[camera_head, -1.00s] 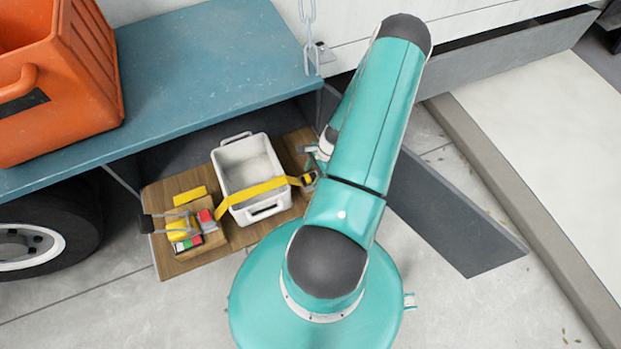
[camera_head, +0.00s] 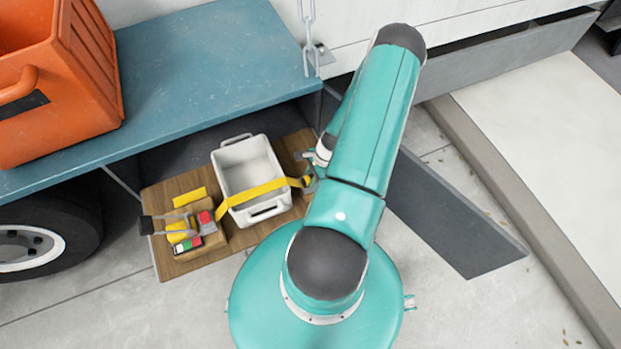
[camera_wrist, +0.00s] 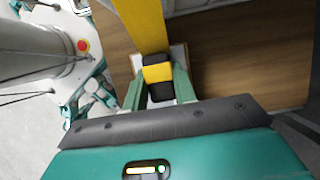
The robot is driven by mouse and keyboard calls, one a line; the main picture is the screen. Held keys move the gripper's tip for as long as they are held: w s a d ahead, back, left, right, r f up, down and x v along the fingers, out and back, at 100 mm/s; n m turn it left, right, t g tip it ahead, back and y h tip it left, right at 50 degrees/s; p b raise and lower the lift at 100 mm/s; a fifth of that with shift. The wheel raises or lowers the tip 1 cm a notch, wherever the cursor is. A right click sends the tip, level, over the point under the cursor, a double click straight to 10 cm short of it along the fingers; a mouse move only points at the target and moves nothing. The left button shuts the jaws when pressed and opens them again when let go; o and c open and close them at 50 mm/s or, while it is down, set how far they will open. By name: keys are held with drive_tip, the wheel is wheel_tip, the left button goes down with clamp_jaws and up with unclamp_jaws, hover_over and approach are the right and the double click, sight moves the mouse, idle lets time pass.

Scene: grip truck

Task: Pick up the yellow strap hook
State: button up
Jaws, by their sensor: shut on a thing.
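The yellow strap (camera_head: 265,189) runs from the ratchet (camera_head: 182,228) on a brown block, across the front of the white bin, to my gripper (camera_head: 310,178) at the right. In the wrist view the strap (camera_wrist: 143,25) comes down to the strap hook (camera_wrist: 158,74), a dark piece with a yellow band. The hook sits between the two green fingers of my gripper (camera_wrist: 158,95), which is shut on it. In the head view my arm partly hides the gripper, and the hook is hard to make out there.
The white bin (camera_head: 228,160) stands on a wooden board (camera_head: 160,195) inside an open truck compartment. A blue deck (camera_head: 200,85) with an orange crate (camera_head: 85,85) is above. A grey panel (camera_head: 450,220) hangs open at right. A chain with a padlock (camera_head: 322,53) hangs nearby.

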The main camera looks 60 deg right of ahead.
drive_tip(key=shift+r, duration=0.55)
wheel_tip(320, 180, up, 2)
drive_tip(key=shift+r, duration=0.1)
drive_tip(key=s+a+r, duration=0.8)
drive_tip(key=a+r, duration=0.1)
drive_tip(key=a, duration=0.2)
drive_tip(key=shift+r, duration=0.3)
drive_tip(key=shift+s, duration=0.15)
drive_tip(key=shift+r, duration=0.1)
wheel_tip(320, 180, up, 4)
drive_tip(key=shift+r, duration=0.15)
